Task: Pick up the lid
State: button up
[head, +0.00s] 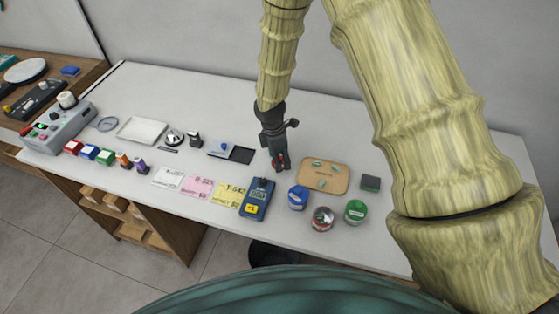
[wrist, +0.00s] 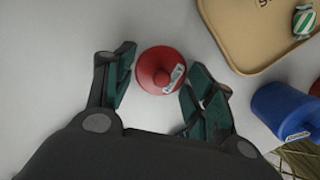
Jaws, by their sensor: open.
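The lid is a round red disc with a knob and a small white label, lying on the white counter in the wrist view (wrist: 150,56). My gripper (wrist: 158,76) is open, with one green-padded finger on each side of the lid. The fingers are close to its rim; I cannot tell whether they touch it. In the head view my gripper (head: 279,163) points down at the counter, left of the tan tray, with a bit of red at its tips; the lid is mostly hidden there.
Right of my gripper are a tan tray (head: 338,184) with striped candies, a blue jar (head: 297,200), a red-labelled jar (head: 322,223) and a green jar (head: 355,215). A blue card terminal (head: 257,200) and paper notes (head: 198,187) lie left. The counter behind my gripper is clear.

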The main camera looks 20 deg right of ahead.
jog(key=shift+s+r, duration=0.1)
jog(key=shift+s, duration=0.05)
jog(key=c, duration=0.5)
grip_shut()
